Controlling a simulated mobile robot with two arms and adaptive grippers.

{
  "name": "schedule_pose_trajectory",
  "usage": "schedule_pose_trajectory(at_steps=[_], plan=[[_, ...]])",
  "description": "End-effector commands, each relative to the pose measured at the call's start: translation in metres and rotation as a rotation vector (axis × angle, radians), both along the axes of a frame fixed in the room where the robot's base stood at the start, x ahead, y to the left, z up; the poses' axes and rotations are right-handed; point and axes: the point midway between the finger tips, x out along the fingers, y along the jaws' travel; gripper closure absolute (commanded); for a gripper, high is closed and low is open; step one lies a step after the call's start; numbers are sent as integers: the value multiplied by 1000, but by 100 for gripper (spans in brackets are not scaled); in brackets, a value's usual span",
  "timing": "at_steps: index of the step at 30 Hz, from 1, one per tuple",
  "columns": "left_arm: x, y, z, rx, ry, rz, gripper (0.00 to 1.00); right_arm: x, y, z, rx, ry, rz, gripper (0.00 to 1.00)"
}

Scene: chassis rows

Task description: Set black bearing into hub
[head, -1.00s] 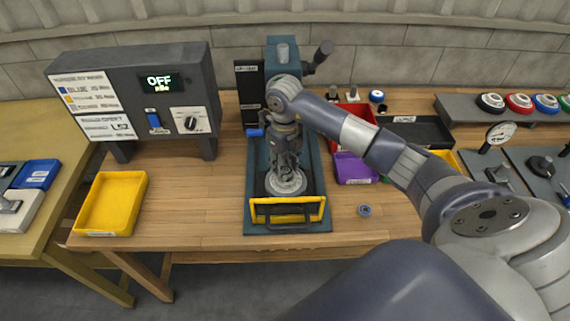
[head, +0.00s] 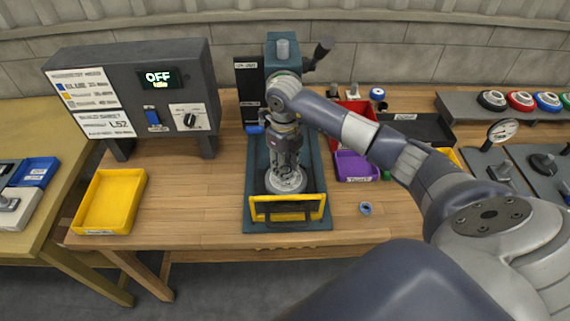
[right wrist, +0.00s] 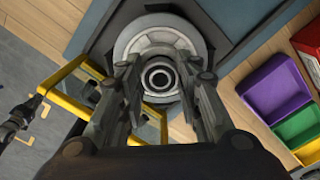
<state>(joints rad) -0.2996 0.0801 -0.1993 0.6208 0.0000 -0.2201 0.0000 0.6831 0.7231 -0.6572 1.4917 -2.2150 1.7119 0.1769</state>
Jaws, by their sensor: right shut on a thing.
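The grey round hub (head: 287,185) sits on the bed of the teal press, behind its yellow guard; it also shows in the right wrist view (right wrist: 128,42). My right gripper (head: 285,172) points down over the hub. In the right wrist view its fingers (right wrist: 161,77) are shut on the black bearing (right wrist: 160,79), a small dark ring with a lighter inner ring. The bearing lines up roughly with the hub's middle. I cannot tell whether it is above the hub or inside its bore. My left gripper is not in view.
The teal press (head: 283,52) with a side lever rises behind my gripper; its yellow guard (head: 287,208) stands in front. A control box (head: 135,92) reads OFF. A yellow tray (head: 110,200) is left, a purple bin (head: 356,167) right. A blue-grey ring (head: 365,208) lies on the table.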

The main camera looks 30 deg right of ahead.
Motion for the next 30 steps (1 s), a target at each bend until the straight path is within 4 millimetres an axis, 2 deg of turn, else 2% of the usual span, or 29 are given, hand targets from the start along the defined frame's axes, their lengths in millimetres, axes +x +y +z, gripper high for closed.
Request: schedule_pose_trajectory(at_steps=[30], plan=[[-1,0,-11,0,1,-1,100,0,0,-11,-1,0,0,93]])
